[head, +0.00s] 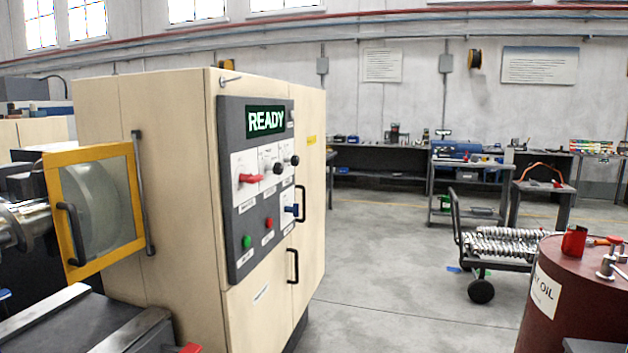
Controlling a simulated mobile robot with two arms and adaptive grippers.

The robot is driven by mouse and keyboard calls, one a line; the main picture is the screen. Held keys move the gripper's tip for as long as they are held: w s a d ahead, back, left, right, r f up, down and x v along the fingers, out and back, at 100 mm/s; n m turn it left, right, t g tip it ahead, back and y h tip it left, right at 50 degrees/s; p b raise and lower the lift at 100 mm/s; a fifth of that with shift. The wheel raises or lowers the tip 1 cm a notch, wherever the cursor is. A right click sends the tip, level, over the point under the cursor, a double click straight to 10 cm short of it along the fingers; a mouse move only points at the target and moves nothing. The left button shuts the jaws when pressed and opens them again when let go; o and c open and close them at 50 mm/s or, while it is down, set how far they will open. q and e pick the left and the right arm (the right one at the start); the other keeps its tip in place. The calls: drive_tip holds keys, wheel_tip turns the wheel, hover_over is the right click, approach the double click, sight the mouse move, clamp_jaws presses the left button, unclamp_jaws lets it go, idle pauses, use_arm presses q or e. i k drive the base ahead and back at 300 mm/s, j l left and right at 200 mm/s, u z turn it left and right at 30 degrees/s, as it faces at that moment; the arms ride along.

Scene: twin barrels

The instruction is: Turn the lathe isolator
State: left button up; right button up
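The lathe's tall cream cabinet (165,230) stands left of centre in the head view. Its dark control panel (232,135) faces right and has a lit READY display (266,121). A red lever-like handle (251,178) sits on a white plate at the panel's left, roughly level. Two black knobs (278,168) are to its right. A blue handle (292,210) sits lower right. Green (247,242) and red (268,223) buttons are below. The small labels are too small to read, so I cannot tell which handle is the isolator. Neither of my grippers is in view.
A yellow-framed guard (94,206) covers the chuck at left. A dark red oil barrel (580,300) with a red can (574,241) on top stands at front right. A cart (500,264) with metal parts is behind it. The floor (400,285) between cabinet and barrel is clear.

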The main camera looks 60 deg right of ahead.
sight(249, 179)
drive_tip(key=k+z, duration=0.1)
drive_tip(key=z, duration=1.45)
